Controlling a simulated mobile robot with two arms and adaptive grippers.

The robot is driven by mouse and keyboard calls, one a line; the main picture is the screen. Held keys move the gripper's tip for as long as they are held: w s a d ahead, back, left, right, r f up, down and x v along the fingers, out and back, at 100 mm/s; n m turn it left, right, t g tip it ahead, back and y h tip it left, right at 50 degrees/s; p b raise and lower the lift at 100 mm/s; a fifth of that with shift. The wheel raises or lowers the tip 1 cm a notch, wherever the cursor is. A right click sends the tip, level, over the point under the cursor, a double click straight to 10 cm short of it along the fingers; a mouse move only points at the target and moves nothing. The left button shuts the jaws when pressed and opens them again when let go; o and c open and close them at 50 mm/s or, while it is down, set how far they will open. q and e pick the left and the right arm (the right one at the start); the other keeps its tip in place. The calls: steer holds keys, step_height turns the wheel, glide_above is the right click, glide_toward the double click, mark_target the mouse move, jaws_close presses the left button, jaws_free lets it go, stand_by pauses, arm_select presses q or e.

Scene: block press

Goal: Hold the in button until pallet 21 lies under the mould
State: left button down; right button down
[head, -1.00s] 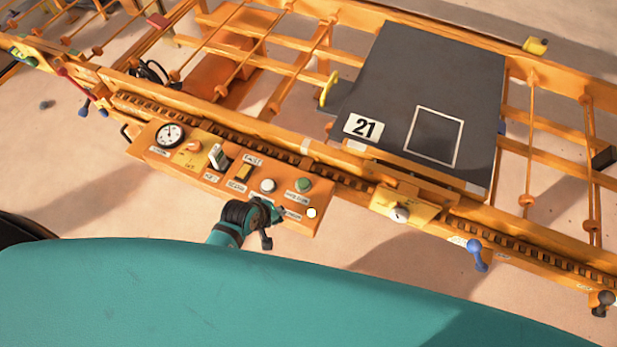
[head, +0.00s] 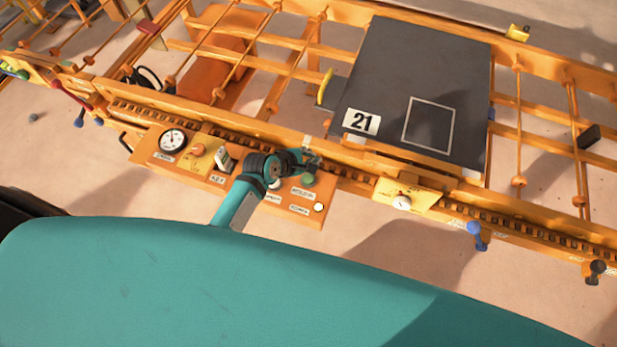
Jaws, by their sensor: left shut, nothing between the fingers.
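Pallet 21, a dark grey board (head: 448,80) with a white "21" plate and a pale outlined rectangle, lies on the orange rail frame right of centre. The orange control panel (head: 172,173) is left of it. It carries a green button (head: 307,180) and a whitish button (head: 274,184); their labels are too small to read, so I cannot tell which is the in button. My left gripper (head: 314,160) is shut and empty, at the green button's upper edge in the picture; I cannot tell whether it touches. I cannot make out the mould. My right gripper is out of view.
The panel also has a gauge (head: 172,140) and a round white lamp (head: 319,207). A yellow block with a white dial (head: 402,202) sits right of the panel. Blue (head: 474,229) and black (head: 597,267) knobbed levers stick out at the frame's lower right.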

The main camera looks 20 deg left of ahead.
arm_select(q)
steer(key=b, duration=0.8)
glide_above(310, 180)
step_height(310, 180, down, 8)
steer(key=shift+r, duration=0.1)
steer(key=shift+f, duration=0.45)
stand_by(0.5)
steer(key=shift+f, duration=0.2)
steer(key=shift+f, duration=0.25)
